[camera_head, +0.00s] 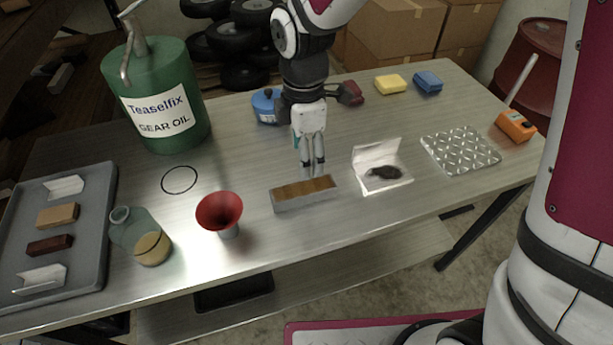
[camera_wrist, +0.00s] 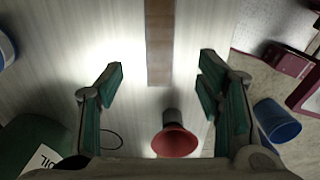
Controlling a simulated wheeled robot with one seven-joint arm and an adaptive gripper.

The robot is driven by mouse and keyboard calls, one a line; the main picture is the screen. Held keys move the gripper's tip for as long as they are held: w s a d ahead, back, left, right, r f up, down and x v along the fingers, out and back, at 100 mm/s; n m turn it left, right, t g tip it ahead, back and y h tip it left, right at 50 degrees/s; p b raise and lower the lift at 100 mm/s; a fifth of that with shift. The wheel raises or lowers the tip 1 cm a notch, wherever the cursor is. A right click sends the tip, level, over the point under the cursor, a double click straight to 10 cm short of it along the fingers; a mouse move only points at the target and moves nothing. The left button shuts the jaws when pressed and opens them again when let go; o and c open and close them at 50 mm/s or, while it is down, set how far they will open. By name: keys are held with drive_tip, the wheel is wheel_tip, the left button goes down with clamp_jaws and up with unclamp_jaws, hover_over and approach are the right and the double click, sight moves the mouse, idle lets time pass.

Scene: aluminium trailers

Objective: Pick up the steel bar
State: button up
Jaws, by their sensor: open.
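The steel bar (camera_head: 305,200) lies flat near the front middle of the table, with grey sides and a rusty brown top. My gripper (camera_head: 312,172) points down just above and behind the bar in the head view, apart from it as far as I can tell. In the wrist view, the bar (camera_wrist: 159,40) runs lengthwise from the top edge to between the open fingers of my gripper (camera_wrist: 162,76). The fingers are wide apart with nothing held.
A red funnel (camera_head: 219,211) stands left of the bar; an open white packet (camera_head: 383,172) with dark contents lies to its right. Further out are a tilted jar (camera_head: 143,240), grey tray (camera_head: 100,215), green oil can (camera_head: 157,100) and tread plate (camera_head: 461,150).

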hover_over(303, 187)
drive_tip(key=f, duration=0.6)
drive_tip(key=shift+s+d+f, duration=0.1)
drive_tip(key=shift+d, duration=0.1)
drive_tip(key=shift+a+f+p, duration=0.2)
drive_tip(key=shift+f+p, duration=0.15)
drive_tip(key=shift+f, duration=2.35)
drive_tip(key=shift+r, duration=0.1)
clamp_jaws()
